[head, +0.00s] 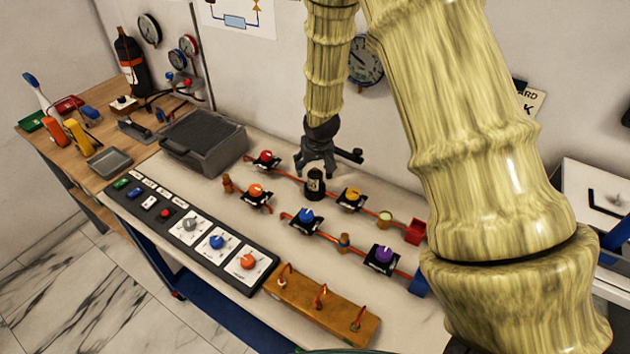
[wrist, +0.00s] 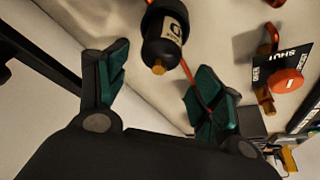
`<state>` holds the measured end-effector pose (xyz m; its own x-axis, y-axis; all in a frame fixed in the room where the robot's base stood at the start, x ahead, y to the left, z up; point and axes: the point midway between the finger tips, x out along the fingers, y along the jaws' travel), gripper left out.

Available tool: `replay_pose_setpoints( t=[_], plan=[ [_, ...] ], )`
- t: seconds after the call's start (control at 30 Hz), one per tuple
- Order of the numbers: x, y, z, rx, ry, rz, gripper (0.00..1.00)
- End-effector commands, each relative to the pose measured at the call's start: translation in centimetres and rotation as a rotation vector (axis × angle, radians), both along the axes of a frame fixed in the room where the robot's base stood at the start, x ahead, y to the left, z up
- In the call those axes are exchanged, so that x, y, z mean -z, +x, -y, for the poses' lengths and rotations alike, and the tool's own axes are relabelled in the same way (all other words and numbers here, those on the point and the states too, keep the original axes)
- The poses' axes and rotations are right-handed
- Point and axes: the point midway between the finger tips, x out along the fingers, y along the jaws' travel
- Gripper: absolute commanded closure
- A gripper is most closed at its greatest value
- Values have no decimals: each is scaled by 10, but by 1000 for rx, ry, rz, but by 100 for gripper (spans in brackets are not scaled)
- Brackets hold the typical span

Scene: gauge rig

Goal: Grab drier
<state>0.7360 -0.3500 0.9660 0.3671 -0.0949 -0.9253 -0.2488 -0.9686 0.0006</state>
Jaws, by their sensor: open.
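The drier (head: 315,185) is a small black cylinder with a pale label, standing on the bench among the copper pipe runs. In the wrist view the drier (wrist: 166,36) shows its label and a brass end fitting pointing toward my gripper. My gripper (head: 316,166) is directly above the drier in the head view, pointing down. In the wrist view my gripper (wrist: 156,84) has its green-padded fingers spread wide and empty. The drier's brass end is near the gap between the fingertips, with its body beyond them. No contact shows.
Valves with red, orange (head: 255,191), yellow (head: 351,197), blue (head: 306,216) and purple (head: 381,257) knobs surround the drier. A grey case (head: 203,141) is to the left, a control panel (head: 190,228) and a wooden block with copper hooks (head: 320,303) in front. The wall is behind.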

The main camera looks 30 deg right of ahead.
Motion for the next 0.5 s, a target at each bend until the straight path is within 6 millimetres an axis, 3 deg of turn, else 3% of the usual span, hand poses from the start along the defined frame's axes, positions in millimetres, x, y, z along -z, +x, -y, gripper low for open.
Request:
replay_pose_setpoints(
  t=[0.5],
  plan=[
    [22,4,5,3,-1,-1,33]
  ],
)
